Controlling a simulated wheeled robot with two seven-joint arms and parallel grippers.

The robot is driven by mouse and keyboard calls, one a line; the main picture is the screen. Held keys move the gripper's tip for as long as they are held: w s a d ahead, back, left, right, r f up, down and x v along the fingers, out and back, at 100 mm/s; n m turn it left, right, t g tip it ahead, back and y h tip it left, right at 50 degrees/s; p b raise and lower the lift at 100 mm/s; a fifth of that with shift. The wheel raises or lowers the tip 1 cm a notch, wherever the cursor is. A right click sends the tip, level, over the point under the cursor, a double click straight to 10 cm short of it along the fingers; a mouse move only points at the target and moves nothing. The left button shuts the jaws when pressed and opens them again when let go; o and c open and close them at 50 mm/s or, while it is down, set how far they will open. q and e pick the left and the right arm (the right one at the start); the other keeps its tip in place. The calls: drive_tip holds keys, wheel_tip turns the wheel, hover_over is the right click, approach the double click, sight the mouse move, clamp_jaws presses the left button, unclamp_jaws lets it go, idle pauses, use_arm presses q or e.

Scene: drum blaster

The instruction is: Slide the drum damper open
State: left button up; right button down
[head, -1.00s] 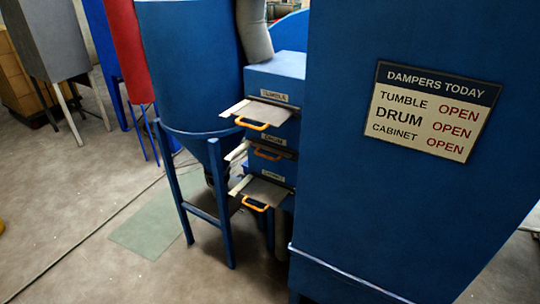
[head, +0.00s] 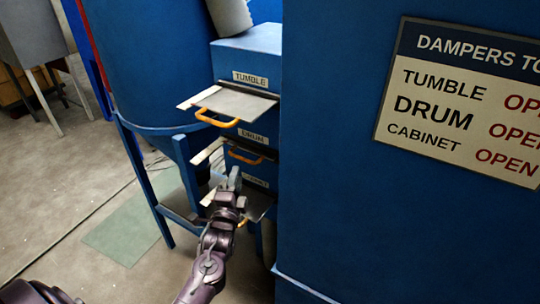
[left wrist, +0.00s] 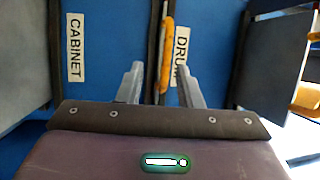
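The drum damper has an orange handle (head: 245,157) under the DRUM label (head: 252,136), in the middle slot of the blue damper box (head: 250,62). Its handle sits close to the box face, and little of its plate shows. My left gripper (head: 236,182) is just below and in front of this handle. In the left wrist view the handle (left wrist: 166,55) appears between the two spread fingers (left wrist: 158,85). I cannot tell whether the fingers touch it. My right gripper is not in view.
The tumble damper plate (head: 236,103) sticks out above. The cabinet damper handle (head: 243,222) below is partly hidden by my gripper. A big blue cabinet (head: 340,200) stands close on the right, with a sign (head: 455,100) reading DRUM OPEN. A blue hopper (head: 160,60) on legs stands left.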

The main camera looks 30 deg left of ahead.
sight(240, 158)
use_arm(q)
drive_tip(key=x, duration=0.5)
drive_tip(key=r+p+x, duration=0.1)
drive_tip(key=x, duration=0.1)
drive_tip(key=shift+w+a, duration=0.1)
clamp_jaws()
idle(0.3)
